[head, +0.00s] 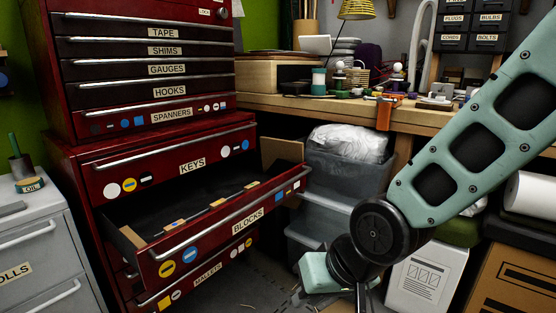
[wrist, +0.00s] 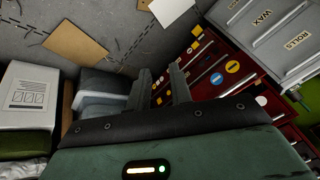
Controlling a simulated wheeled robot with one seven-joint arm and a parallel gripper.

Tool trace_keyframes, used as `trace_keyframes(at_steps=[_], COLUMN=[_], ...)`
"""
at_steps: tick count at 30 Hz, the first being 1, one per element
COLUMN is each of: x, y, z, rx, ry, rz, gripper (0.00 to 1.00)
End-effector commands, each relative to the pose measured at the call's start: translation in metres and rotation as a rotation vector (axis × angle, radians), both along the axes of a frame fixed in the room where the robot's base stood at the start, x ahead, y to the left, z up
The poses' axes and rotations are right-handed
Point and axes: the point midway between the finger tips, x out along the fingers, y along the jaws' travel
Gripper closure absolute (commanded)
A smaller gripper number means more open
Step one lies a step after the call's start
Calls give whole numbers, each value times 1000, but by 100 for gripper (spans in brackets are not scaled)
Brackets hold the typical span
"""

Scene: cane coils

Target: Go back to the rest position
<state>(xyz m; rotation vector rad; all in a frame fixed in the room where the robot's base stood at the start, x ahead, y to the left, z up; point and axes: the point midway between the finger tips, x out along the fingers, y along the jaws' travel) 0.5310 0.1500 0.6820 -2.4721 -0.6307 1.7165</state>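My gripper (wrist: 160,78) shows in the wrist view with its two fingers apart and nothing between them. In the head view my arm reaches in from the right and bends down at a black joint. The hand is low at the bottom edge, right of the red tool cabinet (head: 70,158), and its fingertips are cut off or hard to make out. The BLOCKS drawer (head: 225,236) of the cabinet is pulled out, with a few small pieces inside. My gripper is apart from the drawer front.
Clear plastic bins (head: 340,178) stand behind my arm under the cluttered workbench (head: 270,98). A white box (head: 424,280) and a cardboard box (head: 515,285) are at right. A grey cabinet (head: 45,245) stands at left. The wrist view shows grey floor (wrist: 40,35) with cardboard scraps.

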Motion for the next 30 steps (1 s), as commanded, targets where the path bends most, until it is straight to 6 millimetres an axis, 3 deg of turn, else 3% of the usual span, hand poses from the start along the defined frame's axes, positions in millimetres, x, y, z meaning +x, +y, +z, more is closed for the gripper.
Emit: trace_keyframes(at_steps=[3, 13, 23, 30], x=[-47, -145, -141, -141], y=[-26, -90, -87, -87], z=[10, 36, 109, 181], rx=[-150, -397, -390, -389], ry=[50, 210, 211, 210], rz=[143, 428, 416, 414], gripper=[79, 79, 79, 79])
